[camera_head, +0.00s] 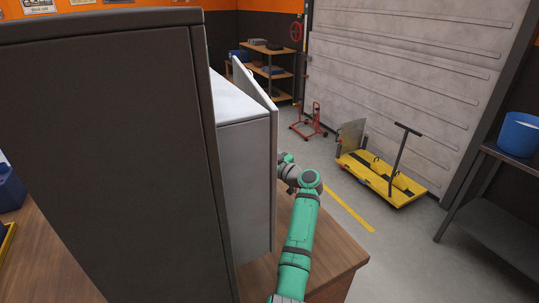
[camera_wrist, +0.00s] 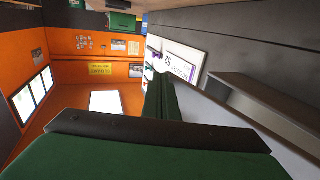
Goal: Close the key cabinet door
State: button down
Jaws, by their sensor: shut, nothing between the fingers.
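The key cabinet (camera_head: 244,185) appears as a pale grey box behind a large dark panel in the head view. Its door (camera_head: 256,85) is a thin pale slab along the right side of the box, seen nearly edge-on. How far it stands open is hard to tell. My green arm reaches up to the right of the box, and its end bends left behind the door edge. My gripper is hidden there in the head view. In the wrist view my gripper (camera_wrist: 160,95) shows dark green fingers, shut with nothing between them. Contact with the door cannot be made out.
A large dark grey panel (camera_head: 110,150) fills the left foreground. A wooden worktop (camera_head: 325,245) lies below the box. Open floor lies to the right, with a yellow cart (camera_head: 385,180), a red stand (camera_head: 309,122) and a dark table (camera_head: 500,205) holding a blue bucket (camera_head: 519,134).

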jog(key=s+a+n+g+y, duration=0.2)
jog(key=s+a+g, duration=0.1)
jog(key=a, duration=0.6)
jog(key=shift+s+n+g, duration=0.25)
jog(key=shift+n+g, duration=0.15)
jog(key=shift+a, duration=0.1)
